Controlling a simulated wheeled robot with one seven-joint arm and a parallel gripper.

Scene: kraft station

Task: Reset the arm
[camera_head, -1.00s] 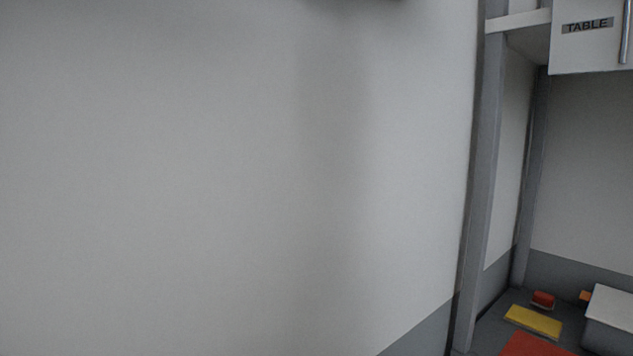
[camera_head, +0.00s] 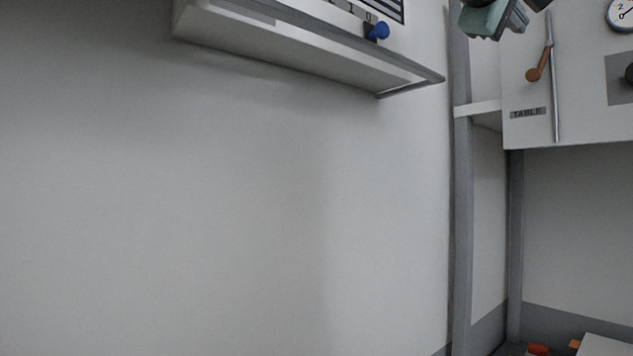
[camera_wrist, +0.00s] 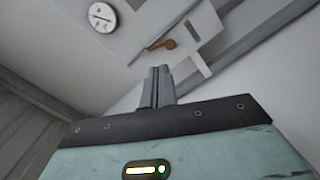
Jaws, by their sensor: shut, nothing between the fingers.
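My gripper (camera_wrist: 160,74) shows in the wrist view with its two grey fingers pressed together and nothing between them. Its teal body fills the bottom of that view, with a lit yellow and green indicator. The fingers point toward a white panel and are apart from it as far as I can see. In the head view a teal and dark part of my arm shows at the top edge, in front of the grey post and beside the white panel. The rest of the arm is out of view.
The white panel (camera_head: 523,130), labelled TABLE, carries an orange-handled lever (camera_head: 537,72) and a round gauge (camera_head: 622,12). A wall unit with a blue knob (camera_head: 379,31) juts out at the upper left. A grey post (camera_head: 461,220) stands between. A white box (camera_head: 607,347) sits lower right.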

